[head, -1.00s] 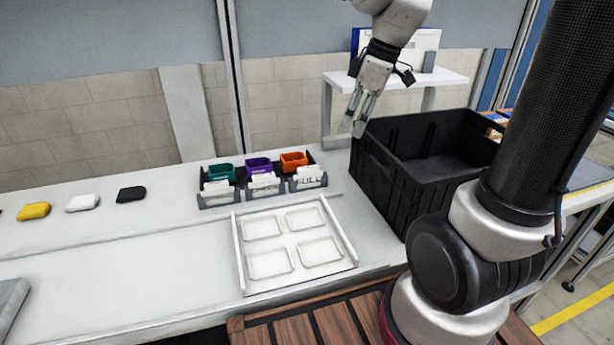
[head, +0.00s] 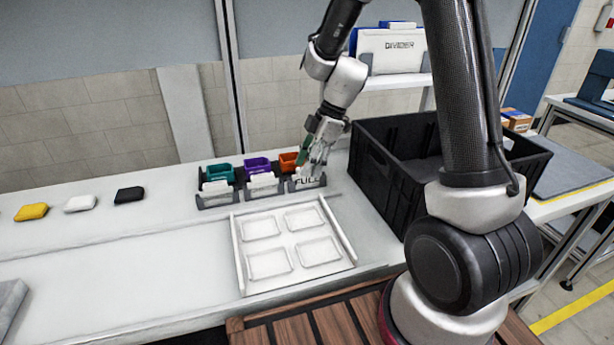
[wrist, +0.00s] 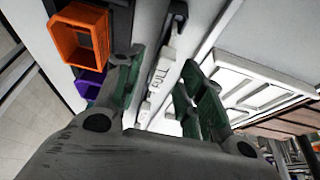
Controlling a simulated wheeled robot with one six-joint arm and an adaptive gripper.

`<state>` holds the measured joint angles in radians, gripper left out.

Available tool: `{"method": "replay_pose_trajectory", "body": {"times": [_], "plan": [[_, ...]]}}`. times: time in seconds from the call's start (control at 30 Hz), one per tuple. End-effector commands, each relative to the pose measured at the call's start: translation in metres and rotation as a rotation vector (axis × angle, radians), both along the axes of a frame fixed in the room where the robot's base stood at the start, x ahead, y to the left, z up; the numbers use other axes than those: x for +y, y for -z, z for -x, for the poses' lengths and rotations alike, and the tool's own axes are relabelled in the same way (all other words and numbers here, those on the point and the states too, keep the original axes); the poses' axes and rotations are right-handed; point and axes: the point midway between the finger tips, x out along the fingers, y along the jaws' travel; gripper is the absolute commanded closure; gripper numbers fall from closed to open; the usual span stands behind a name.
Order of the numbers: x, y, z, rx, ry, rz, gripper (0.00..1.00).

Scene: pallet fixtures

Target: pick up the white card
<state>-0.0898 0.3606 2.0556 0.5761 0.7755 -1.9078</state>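A white card marked "FULL" (head: 306,182) stands in the right slot of a small grey rack (head: 218,201), in front of the orange bin (head: 288,161). Two more white cards stand in the rack, one in the left slot (head: 216,187) and one in the middle slot (head: 263,181). My gripper (head: 314,163) is at the right end of the rack, over the "FULL" card and partly hiding it. In the wrist view the green-padded fingers of my gripper (wrist: 160,85) are apart, with the "FULL" card (wrist: 159,76) showing between them.
Teal (head: 221,172) and purple (head: 257,166) bins stand beside the orange one. A black crate (head: 395,195) is close on the right. A white tray with recesses (head: 292,247) lies in front. Yellow, white and black blocks lie left. A "DIVIDER" panel (head: 392,55) stands on the shelf behind.

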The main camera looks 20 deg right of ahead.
Motion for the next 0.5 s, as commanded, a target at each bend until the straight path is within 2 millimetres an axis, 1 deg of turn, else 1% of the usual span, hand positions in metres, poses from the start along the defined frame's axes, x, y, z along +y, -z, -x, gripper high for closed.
{"method": "replay_pose_trajectory", "body": {"times": [0.1, 0.27, 0.3, 0.37, 0.5], "plan": [[0.0028, 0.0064, 0.0005, 0.001, 0.000, 0.000, 0.61], [0.0027, 0.0063, 0.0003, 0.000, 0.000, 0.000, 0.61], [0.0027, 0.0062, 0.0003, 0.000, 0.000, 0.000, 0.63], [0.0027, 0.0062, 0.0002, 0.000, 0.000, 0.000, 0.73], [0.0026, 0.0061, 0.0002, 0.000, 0.000, 0.000, 0.99]]}}
